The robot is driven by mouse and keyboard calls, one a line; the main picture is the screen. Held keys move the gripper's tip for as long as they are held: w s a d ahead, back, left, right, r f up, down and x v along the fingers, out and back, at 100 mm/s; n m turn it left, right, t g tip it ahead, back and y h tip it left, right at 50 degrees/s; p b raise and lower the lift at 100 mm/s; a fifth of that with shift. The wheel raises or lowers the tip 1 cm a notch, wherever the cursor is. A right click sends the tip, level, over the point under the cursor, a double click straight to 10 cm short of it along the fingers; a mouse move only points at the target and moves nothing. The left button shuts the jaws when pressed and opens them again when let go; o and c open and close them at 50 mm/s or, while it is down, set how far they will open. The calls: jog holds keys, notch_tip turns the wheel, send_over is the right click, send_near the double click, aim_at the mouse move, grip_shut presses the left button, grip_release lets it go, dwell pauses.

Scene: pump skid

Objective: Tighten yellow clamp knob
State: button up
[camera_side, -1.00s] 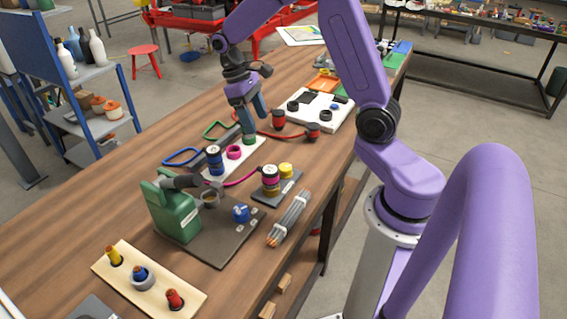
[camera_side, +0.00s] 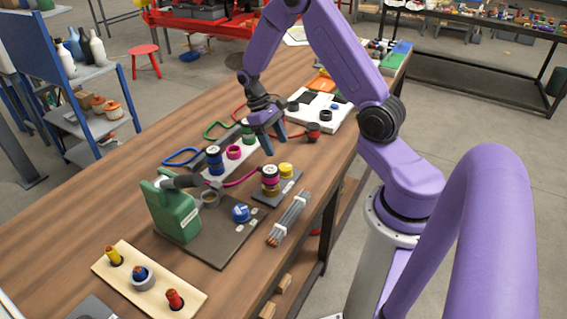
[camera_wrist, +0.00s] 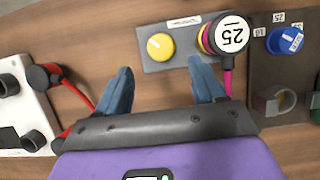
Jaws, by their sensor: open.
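The yellow clamp knob (camera_side: 286,170) sits on a small grey plate (camera_side: 262,194), beside a stacked post with yellow and magenta bands (camera_side: 270,182). In the wrist view the yellow knob (camera_wrist: 160,46) is round with a pale line across its top, and lies just beyond the space between my fingertips. My gripper (camera_side: 276,148) is open and empty, raised above the bench behind the knob in the side view. In the wrist view my gripper's two blue fingers (camera_wrist: 161,75) are spread apart, the right one close to the post marked 25 (camera_wrist: 229,36).
A dark plate with a green pump body (camera_side: 177,214) and a blue knob (camera_side: 241,213) lies nearer. A bundle of grey rods (camera_side: 289,218) lies by the bench edge. A white panel with red cables (camera_side: 322,110) is behind. A magenta hose (camera_wrist: 228,82) runs from the post.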

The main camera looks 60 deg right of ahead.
aim_at(285, 167)
jog(key=x, duration=0.7)
jog(key=shift+s+f, duration=0.15)
jog(key=shift+f, duration=0.25)
jog(key=c, duration=1.1)
